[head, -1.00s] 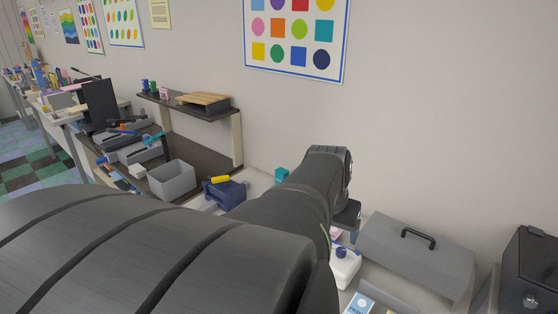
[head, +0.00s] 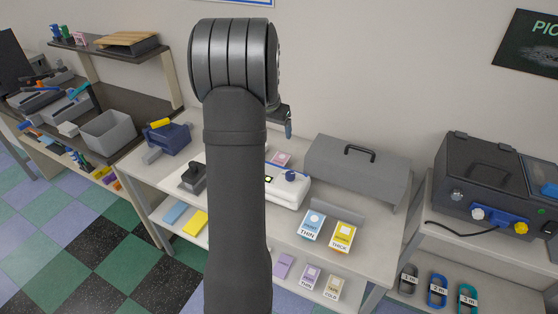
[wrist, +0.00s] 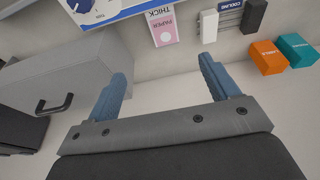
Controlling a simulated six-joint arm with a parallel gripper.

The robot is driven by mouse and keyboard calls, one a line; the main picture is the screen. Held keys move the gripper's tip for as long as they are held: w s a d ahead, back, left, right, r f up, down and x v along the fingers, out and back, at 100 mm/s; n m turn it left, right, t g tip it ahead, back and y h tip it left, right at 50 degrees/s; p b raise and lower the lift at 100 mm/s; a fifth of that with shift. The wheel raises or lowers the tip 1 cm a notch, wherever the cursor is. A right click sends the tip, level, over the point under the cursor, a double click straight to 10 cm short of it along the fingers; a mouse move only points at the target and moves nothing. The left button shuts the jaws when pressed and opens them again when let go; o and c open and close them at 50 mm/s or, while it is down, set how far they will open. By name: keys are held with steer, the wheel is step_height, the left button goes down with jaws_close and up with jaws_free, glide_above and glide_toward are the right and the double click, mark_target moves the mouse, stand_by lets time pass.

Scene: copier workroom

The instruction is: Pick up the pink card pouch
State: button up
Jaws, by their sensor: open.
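In the head view, a pink patch (head: 280,158) shows behind the white machine, partly hidden by my arm. My gripper (wrist: 163,75) is open and empty, its two blue fingers spread wide. The pouch appears beyond the fingertips, roughly between them in the picture, and apart from them. In the head view my gripper (head: 288,130) is mostly hidden behind my arm, above the table.
The white machine with a blue knob (head: 290,176) stands in front of the pink patch. A grey case (head: 357,170) is right of it. Blue (head: 312,226) and yellow (head: 342,237) pouches lie in front. Orange (wrist: 267,58) and teal (wrist: 297,50) boxes stand right of the pouch.

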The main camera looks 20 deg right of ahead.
glide_toward(280, 160)
steer(key=shift+s+d+f, duration=0.1)
steer(key=shift+f, duration=0.35)
steer(key=shift+s+d+f, duration=0.1)
steer(key=shift+d+f, duration=0.05)
steer(key=shift+f, duration=0.3)
steer(key=shift+w+x, duration=0.2)
steer(key=shift+x, duration=1.15)
steer(key=shift+w+x, duration=0.2)
steer(key=shift+x, duration=1.1)
steer(key=shift+a, duration=0.15)
steer(key=c, duration=1.1)
